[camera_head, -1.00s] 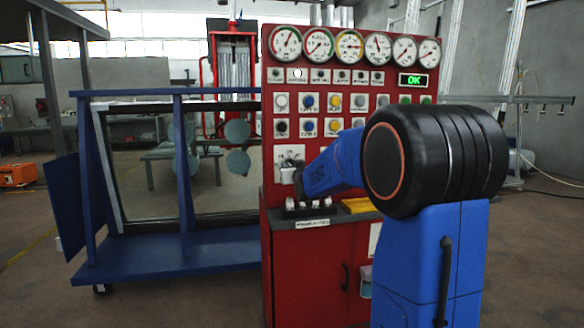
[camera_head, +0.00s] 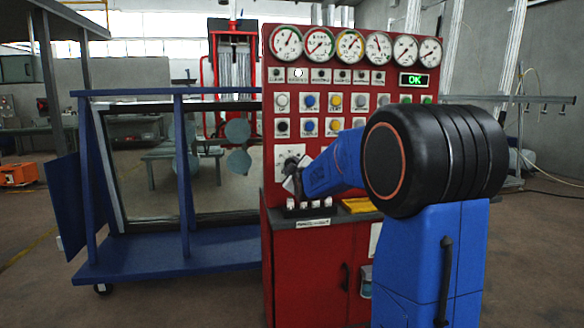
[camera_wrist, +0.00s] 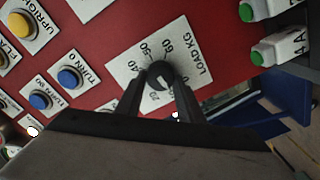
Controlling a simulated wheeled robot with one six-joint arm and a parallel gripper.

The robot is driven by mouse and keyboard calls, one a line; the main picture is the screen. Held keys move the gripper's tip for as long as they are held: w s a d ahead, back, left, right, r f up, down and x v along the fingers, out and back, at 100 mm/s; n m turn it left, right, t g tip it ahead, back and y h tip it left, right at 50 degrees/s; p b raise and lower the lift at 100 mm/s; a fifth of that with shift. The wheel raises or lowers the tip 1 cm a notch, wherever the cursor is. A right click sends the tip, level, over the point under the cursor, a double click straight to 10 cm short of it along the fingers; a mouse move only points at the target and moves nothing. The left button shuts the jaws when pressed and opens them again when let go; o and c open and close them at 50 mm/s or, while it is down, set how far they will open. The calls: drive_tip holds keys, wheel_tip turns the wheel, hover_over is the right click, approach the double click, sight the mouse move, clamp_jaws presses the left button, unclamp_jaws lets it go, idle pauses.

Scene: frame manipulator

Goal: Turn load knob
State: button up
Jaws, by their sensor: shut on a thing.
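The load knob (camera_wrist: 160,73) is a round black knob on a white plate (camera_wrist: 190,50) marked "LOAD KG" with a ring of numbers. In the wrist view, my gripper (camera_wrist: 160,88) has its two dark fingers shut on the knob's sides. In the head view, the white plate (camera_head: 290,152) is on the lower left of the red control panel, and my gripper (camera_head: 293,170) is at it. My blue arm hides part of the panel there. The knob itself is hard to make out in the head view.
The red panel (camera_head: 268,180) carries gauges (camera_head: 350,45), coloured buttons (camera_head: 309,101) and a green "OK" display (camera_head: 413,80). White switches (camera_head: 315,203) stand on a ledge below the plate. A blue frame with a glass pane (camera_head: 180,200) stands at left.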

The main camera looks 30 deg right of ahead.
drive_tip(key=shift+a+f+n, duration=0.1)
drive_tip(key=shift+n, duration=1.8)
drive_tip(key=shift+f+n, duration=0.1)
drive_tip(key=shift+n, duration=1.8)
drive_tip(key=o, duration=1.1)
drive_tip(key=shift+c, duration=0.2)
drive_tip(key=v, duration=1.7)
drive_tip(key=shift+s, duration=0.2)
drive_tip(key=shift+a, duration=0.1)
